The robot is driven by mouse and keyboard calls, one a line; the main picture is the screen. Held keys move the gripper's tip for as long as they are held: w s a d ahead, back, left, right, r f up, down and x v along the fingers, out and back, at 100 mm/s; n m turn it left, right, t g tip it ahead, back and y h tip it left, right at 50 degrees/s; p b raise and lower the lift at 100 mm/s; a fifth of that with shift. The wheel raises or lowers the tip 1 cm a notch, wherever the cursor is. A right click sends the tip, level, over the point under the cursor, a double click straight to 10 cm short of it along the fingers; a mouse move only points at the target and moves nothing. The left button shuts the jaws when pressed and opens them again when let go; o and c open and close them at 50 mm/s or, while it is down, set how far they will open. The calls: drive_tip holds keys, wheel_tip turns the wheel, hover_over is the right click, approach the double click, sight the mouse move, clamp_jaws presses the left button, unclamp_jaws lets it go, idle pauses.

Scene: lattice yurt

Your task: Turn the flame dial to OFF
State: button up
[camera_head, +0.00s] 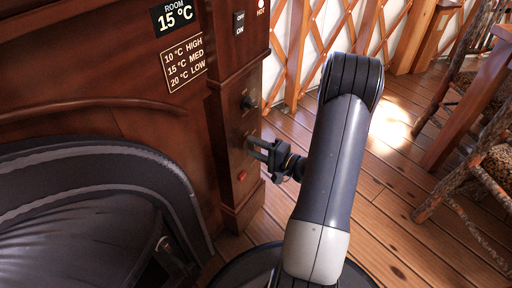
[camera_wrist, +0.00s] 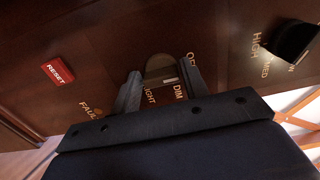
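A rounded dial (camera_wrist: 160,66) with a pale mark sits on the dark wooden panel in the wrist view. Lettering around it reads DIM, a partly hidden word ending in IGHT, and a cut-off OF; this looks like the flame dial. The pale mark lies near DIM. My gripper (camera_wrist: 161,82) has one finger on each side of the dial, with small gaps visible, so it appears open. Contact is hard to tell. In the head view my gripper (camera_head: 257,149) is at the cabinet front and hides the dial.
A black knob (camera_head: 249,102) is above my gripper; in the wrist view it (camera_wrist: 291,40) is beside HIGH and MED. A red RESET button (camera_head: 242,176) is below. An OFF/ON switch (camera_head: 239,22) is higher.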

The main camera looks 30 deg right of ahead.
drive_tip(key=shift+o, duration=1.4)
drive_tip(key=p+v, duration=0.2)
drive_tip(key=v, duration=0.8)
drive_tip(key=shift+s+d+p, duration=0.15)
drive_tip(key=shift+s+p, duration=0.25)
drive_tip(key=shift+w, duration=0.1)
drive_tip(key=b+x, duration=0.3)
drive_tip(key=x, duration=0.7)
drive_tip(key=shift+w+a, duration=0.2)
drive_tip(key=shift+w, duration=0.15)
drive_tip(key=shift+d, duration=0.1)
